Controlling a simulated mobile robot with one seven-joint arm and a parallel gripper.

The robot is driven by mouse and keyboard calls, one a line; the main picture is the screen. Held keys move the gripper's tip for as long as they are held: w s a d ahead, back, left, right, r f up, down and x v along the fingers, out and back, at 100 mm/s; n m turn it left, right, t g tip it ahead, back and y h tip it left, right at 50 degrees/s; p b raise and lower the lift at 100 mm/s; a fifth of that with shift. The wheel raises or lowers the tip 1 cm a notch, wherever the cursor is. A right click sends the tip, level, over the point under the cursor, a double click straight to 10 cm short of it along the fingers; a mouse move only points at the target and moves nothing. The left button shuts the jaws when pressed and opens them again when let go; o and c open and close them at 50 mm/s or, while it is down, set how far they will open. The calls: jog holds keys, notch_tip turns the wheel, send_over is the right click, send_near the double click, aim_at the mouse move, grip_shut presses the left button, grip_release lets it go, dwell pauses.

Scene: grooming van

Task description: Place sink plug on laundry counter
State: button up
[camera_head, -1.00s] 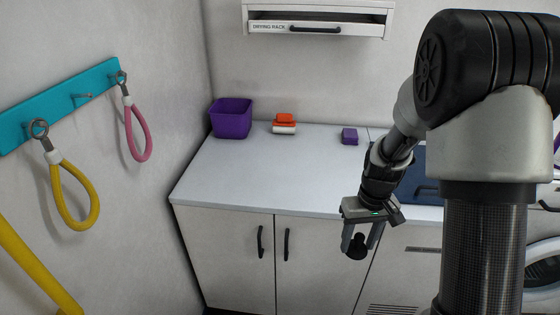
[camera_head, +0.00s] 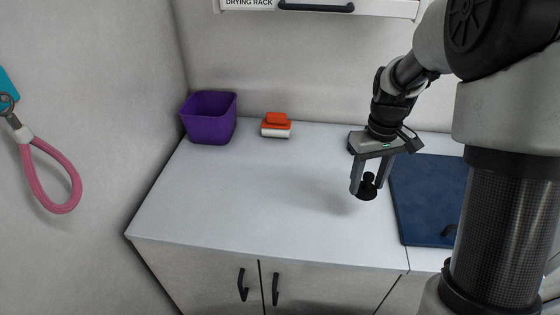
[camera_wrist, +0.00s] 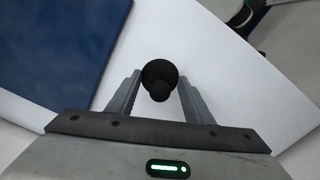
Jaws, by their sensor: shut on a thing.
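The sink plug (camera_head: 367,188) is small, round and black with a knob on top. My gripper (camera_head: 370,187) is shut on it and holds it over the white laundry counter (camera_head: 250,205), left of the blue panel. In the wrist view the plug (camera_wrist: 159,76) sits between the two grey fingertips of my gripper (camera_wrist: 159,82), with the white counter top behind it. A soft shadow lies on the counter to the left of the gripper, and the plug appears to be above the surface. The exact height is hard to tell.
A purple bin (camera_head: 209,118) and an orange-and-white brush (camera_head: 276,126) stand at the counter's back left. A dark blue panel (camera_head: 425,200) lies at the right. A drying rack (camera_head: 318,8) hangs on the wall above. The counter's middle and front left are clear.

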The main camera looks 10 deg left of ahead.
aim_at(366, 188)
jog(key=shift+w, duration=0.15)
notch_tip(366, 188, down, 6)
jog(key=shift+r, duration=0.25)
jog(key=shift+f, duration=2.25)
jog(key=o, duration=1.1)
jog(key=shift+r, duration=0.1)
